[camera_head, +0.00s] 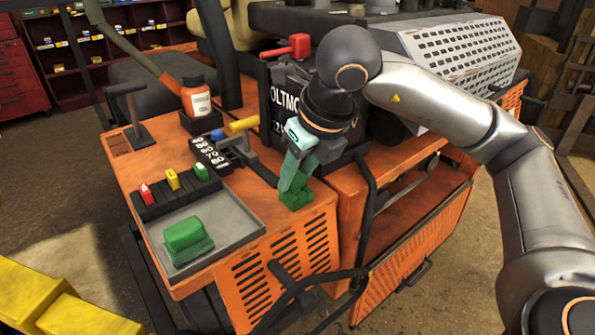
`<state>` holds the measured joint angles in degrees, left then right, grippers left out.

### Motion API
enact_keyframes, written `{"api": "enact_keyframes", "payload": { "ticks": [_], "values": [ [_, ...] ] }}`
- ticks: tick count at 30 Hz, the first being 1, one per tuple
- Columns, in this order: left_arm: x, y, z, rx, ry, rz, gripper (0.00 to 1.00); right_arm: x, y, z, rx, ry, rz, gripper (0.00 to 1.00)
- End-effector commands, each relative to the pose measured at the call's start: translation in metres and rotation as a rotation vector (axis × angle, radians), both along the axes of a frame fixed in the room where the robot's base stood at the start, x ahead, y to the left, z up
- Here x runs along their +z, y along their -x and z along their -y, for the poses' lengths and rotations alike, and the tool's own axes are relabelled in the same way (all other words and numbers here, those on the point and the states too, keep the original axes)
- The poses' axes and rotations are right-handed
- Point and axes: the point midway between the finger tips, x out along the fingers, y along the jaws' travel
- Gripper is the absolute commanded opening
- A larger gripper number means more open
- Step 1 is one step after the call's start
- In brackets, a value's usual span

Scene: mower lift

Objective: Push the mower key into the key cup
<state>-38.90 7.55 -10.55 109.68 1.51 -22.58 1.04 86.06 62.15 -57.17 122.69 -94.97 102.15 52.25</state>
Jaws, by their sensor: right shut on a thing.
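My right gripper (294,192) points down over the right part of the orange mower deck (240,232), near its right edge. Its green fingers are shut, and the mower key between them is hidden or too small to make out. I cannot tell whether the key touches the cup. My left gripper is not in view.
A grey tray (235,232) with a green block (187,238) lies left of the gripper. Behind it are a black rack (143,205) with coloured pieces, a keypad (212,153), an orange bottle (198,97) and levers. A black cable (366,205) hangs close on the right.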

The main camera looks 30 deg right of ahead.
Motion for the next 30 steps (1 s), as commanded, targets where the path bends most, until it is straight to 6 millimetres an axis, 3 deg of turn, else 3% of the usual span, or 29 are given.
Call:
{"api": "enact_keyframes", "payload": {
  "ticks": [5, 6, 15, 24, 30],
  "values": [
    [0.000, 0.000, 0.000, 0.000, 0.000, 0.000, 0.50, 0.000, 0.000, 0.000, 0.000, 0.000, 0.000, 0.00],
    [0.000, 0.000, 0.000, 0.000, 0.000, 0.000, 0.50, 0.000, 0.000, 0.000, 0.000, 0.000, 0.000, 0.42],
    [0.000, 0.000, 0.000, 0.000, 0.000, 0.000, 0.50, 0.000, 0.000, 0.000, 0.000, 0.000, 0.000, 0.76],
    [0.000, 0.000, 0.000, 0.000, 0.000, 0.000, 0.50, 0.003, 0.001, 0.000, 0.000, 0.000, 0.001, 0.76],
    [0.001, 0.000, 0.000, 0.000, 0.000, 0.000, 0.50, 0.028, 0.010, 0.001, 0.001, -0.001, 0.007, 0.76]
  ]
}}
